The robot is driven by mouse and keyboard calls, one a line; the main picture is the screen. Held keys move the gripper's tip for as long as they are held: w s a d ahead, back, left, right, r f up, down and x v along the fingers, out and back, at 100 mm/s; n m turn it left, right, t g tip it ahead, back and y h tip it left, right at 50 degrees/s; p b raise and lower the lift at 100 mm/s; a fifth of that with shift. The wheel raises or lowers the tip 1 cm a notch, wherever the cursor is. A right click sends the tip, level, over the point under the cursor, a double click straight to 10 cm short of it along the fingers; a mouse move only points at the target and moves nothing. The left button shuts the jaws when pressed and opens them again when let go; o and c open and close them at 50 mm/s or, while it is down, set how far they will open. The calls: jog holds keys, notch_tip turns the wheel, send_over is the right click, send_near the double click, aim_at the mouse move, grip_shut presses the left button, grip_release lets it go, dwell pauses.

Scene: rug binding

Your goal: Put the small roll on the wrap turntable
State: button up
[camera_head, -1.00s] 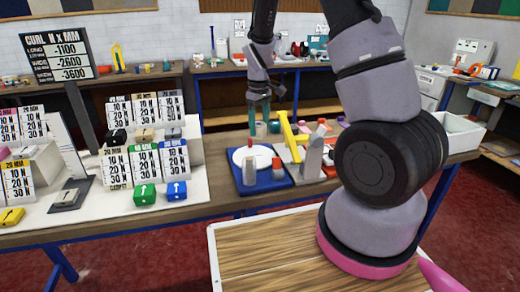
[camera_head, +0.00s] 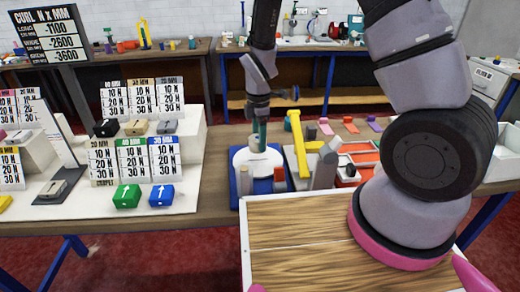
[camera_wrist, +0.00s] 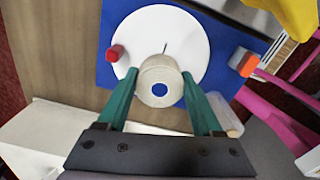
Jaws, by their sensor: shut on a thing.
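The wrap turntable has a white disc (camera_wrist: 178,30) on a blue base (camera_wrist: 118,12); in the head view its disc (camera_head: 241,160) stands at the front of the bench. The small roll (camera_wrist: 148,80) is a cream ring with a round hole, through which blue shows. My gripper (camera_wrist: 158,88) has green fingers on both sides of the roll and is shut on it. In the head view my gripper (camera_head: 258,138) is above the disc. The roll overlaps the disc's near part in the wrist view. I cannot tell whether it touches the disc.
A red-topped peg (camera_wrist: 116,52) stands at the disc's edge. An orange-and-grey post (camera_wrist: 243,62) is on the other side. A yellow arm (camera_head: 298,145) and a grey block (camera_head: 325,165) stand right of the turntable. Green (camera_head: 127,197) and blue (camera_head: 161,195) boxes lie left.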

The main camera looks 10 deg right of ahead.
jog(key=shift+f, duration=2)
jog(key=shift+f, duration=0.15)
jog(key=o, duration=1.4)
